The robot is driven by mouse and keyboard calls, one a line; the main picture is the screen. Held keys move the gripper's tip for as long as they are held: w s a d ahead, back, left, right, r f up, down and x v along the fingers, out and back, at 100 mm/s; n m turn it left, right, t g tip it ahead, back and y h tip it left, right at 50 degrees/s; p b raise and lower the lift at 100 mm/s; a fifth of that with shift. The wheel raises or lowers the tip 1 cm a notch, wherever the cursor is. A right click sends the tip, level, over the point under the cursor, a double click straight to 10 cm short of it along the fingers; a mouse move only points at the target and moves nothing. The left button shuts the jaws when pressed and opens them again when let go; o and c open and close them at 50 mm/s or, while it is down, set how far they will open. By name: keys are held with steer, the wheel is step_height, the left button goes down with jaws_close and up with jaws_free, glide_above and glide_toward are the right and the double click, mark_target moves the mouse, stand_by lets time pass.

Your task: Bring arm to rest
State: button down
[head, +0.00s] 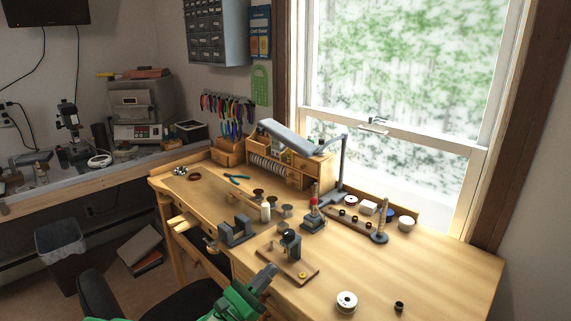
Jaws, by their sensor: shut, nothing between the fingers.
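My gripper (272,270) is grey, at the end of my green arm at the bottom centre of the head view. Its fingers are shut with nothing between them. It appears in front of the near edge of the wooden workbench (440,270), its tip close to a wooden board with a small dark tool (300,272). The exact gap between tip and board is hard to judge.
A white spool (346,302) and a small dark cup (399,306) stand on the bench to the right. A grey vise (236,232) sits at the bench front. A lamp (290,138) arches over the back. A black chair (187,301) is at lower left.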

steer(key=s+d+r+m+g+h, duration=0.1)
steer(key=s+d+r+m+g, duration=0.1)
steer(key=d+m+g, duration=0.4)
steer(key=s+d+r+m+g+h, duration=0.15)
steer(key=d+g, duration=0.25)
steer(key=d, duration=0.5)
steer(key=s+d+m+g+y, duration=0.8)
steer(key=s+d+m+g, duration=0.3)
steer(key=s, duration=0.3)
steer(key=s+a+r+m+t+y, duration=0.1)
steer(key=s+a+r+m+y, duration=0.1)
steer(key=s+y, duration=0.4)
steer(key=s+a+r+m+t+y, duration=0.2)
steer(key=s+a+m+y, duration=0.2)
steer(key=s, duration=0.5)
steer(key=shift+a+m+y, duration=0.2)
steer(key=shift+m+y, duration=0.45)
steer(key=shift+y, duration=0.4)
